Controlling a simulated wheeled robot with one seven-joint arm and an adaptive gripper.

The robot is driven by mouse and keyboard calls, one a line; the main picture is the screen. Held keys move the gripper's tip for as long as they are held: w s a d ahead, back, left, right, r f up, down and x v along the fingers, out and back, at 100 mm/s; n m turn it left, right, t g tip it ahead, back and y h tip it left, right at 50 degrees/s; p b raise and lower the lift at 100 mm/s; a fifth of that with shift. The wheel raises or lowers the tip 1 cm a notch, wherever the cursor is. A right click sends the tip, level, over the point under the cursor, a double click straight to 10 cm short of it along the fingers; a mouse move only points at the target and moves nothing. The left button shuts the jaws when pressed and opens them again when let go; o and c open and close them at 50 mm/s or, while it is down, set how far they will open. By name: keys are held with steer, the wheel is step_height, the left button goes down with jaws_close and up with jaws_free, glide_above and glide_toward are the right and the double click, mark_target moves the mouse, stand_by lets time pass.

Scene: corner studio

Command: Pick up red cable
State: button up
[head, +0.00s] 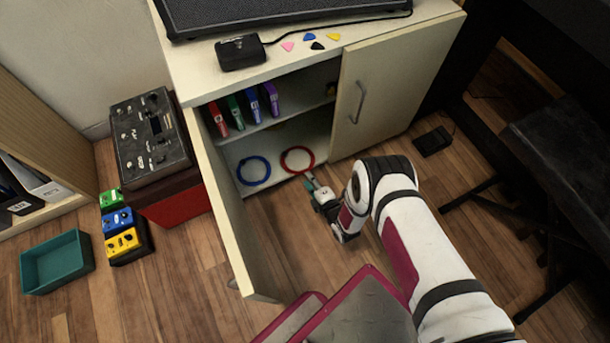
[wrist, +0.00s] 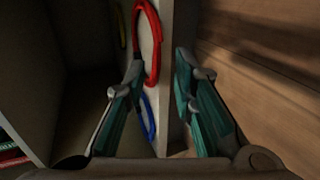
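The red cable (head: 282,161), a coiled ring, lies on the cabinet's bottom shelf near its front edge. In the wrist view, its arc (wrist: 157,40) shows ahead of my gripper, close to the left fingertip. My gripper (head: 311,180) is at the cabinet opening, just in front of the red cable. In the wrist view, the fingers (wrist: 160,66) are spread apart, with nothing held between them. I cannot tell whether a fingertip touches the cable.
A blue cable (head: 269,168) lies left of the red one. The open cabinet door (head: 228,205) stands to the left; the closed door (head: 388,90) is to the right. Colored cases (head: 253,104) stand on the shelf above. A teal bin (head: 57,262) sits on the floor.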

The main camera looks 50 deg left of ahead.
mark_target(306, 171)
steer(key=shift+x, duration=2.25)
steer(key=shift+d, duration=0.1)
jaws_close()
step_height(306, 171, up, 3)
steer(key=shift+f+p, duration=0.15)
steer(key=shift+p, duration=0.8)
steer(key=f+p+v, duration=0.1)
steer(key=p+v, duration=0.8)
steer(key=v, duration=0.5)
steer(key=shift+s+d+r, duration=0.15)
steer(key=shift+s+d, duration=0.05)
steer(key=shift+d, duration=0.25)
